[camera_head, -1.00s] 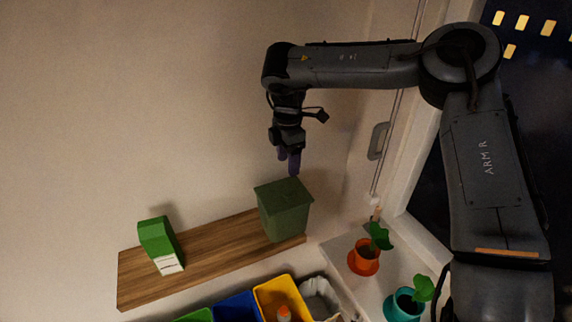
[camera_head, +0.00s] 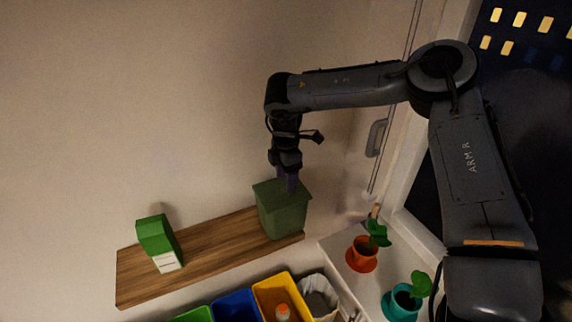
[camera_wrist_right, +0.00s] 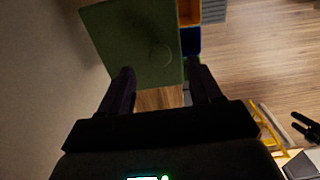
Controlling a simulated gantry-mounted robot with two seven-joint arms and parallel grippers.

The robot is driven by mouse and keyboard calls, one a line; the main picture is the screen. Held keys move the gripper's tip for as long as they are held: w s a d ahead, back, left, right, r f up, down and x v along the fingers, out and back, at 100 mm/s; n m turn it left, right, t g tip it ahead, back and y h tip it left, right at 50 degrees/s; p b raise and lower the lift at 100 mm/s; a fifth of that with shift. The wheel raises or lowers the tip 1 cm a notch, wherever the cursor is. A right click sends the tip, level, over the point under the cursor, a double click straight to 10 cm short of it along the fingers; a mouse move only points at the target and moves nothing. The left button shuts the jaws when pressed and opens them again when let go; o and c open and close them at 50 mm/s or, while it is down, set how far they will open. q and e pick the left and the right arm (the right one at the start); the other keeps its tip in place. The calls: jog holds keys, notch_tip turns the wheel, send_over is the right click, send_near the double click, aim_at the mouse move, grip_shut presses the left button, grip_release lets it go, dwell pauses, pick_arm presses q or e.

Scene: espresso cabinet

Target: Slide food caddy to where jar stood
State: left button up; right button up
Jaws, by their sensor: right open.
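The green food caddy (camera_head: 284,213) stands upright at the right end of the wooden wall shelf. My right gripper (camera_head: 290,184) is above it, pointing down, with its fingertips at the level of the caddy's lid in the picture. In the right wrist view the caddy's lid (camera_wrist_right: 135,42) lies ahead of the fingers, and my open right gripper (camera_wrist_right: 160,88) shows a gap between them with no object held. I cannot tell whether a finger touches the caddy. No jar shows.
A green and white carton (camera_head: 160,243) stands on the left part of the shelf (camera_head: 215,245), with bare wood between it and the caddy. Blue (camera_head: 237,305) and yellow (camera_head: 270,290) bins stand below. An orange plant pot (camera_head: 361,254) and a teal one (camera_head: 402,303) sit on the sill at right.

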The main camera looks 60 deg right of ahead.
aim_at(282, 209)
jog(key=shift+f, duration=1.9)
jog(key=shift+c, duration=0.2)
grip_shut()
